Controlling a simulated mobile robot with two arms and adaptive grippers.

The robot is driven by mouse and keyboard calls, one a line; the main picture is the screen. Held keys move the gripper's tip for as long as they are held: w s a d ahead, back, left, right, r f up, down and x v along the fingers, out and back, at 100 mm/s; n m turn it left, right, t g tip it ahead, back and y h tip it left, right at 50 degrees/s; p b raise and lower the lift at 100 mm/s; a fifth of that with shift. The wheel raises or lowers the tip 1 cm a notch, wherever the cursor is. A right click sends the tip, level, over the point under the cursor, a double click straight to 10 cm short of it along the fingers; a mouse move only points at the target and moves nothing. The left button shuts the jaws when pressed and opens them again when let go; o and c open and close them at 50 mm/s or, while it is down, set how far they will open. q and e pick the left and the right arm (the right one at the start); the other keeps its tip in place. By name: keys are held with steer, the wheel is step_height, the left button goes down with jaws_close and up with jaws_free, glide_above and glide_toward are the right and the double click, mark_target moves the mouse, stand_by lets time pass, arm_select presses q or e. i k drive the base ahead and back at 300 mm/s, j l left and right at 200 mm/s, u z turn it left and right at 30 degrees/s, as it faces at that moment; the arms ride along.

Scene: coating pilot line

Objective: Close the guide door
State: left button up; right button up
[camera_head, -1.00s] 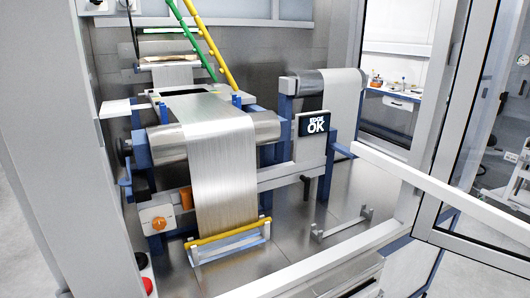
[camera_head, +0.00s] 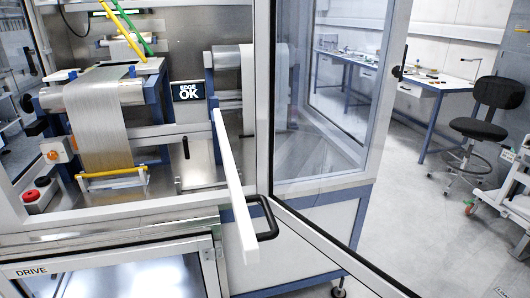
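No label in view names the guide door. A framed glass door (camera_head: 318,235) stands swung open on the right of the machine enclosure, with its bottom rail running down to the right. A long white bar (camera_head: 228,160) reaches from beside the black "EDGE OK" display (camera_head: 187,92) out toward me. A black D-shaped handle (camera_head: 268,217) shows at the bar's near end. I cannot tell whether the bar and handle belong to the glass door. Neither of my grippers is in view, and nothing is seen touching the handle.
Metal web (camera_head: 97,130) runs over rollers inside the enclosure. A red button (camera_head: 30,196) sits at the left. A lower cabinet marked "DRIVE" (camera_head: 32,271) is in front. A black chair (camera_head: 488,115), a lab bench (camera_head: 440,83) and a white cart stand at right. Floor between them is clear.

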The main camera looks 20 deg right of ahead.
mark_target(382, 284)
steer(key=k+l+u, duration=0.1)
steer(key=k+l, duration=0.2)
steer(key=l, duration=0.2)
steer(key=k+l, duration=0.3)
steer(key=l, duration=0.2)
steer(key=k+l+u, duration=0.15)
steer(key=k+l, duration=0.2)
steer(key=l, duration=0.15)
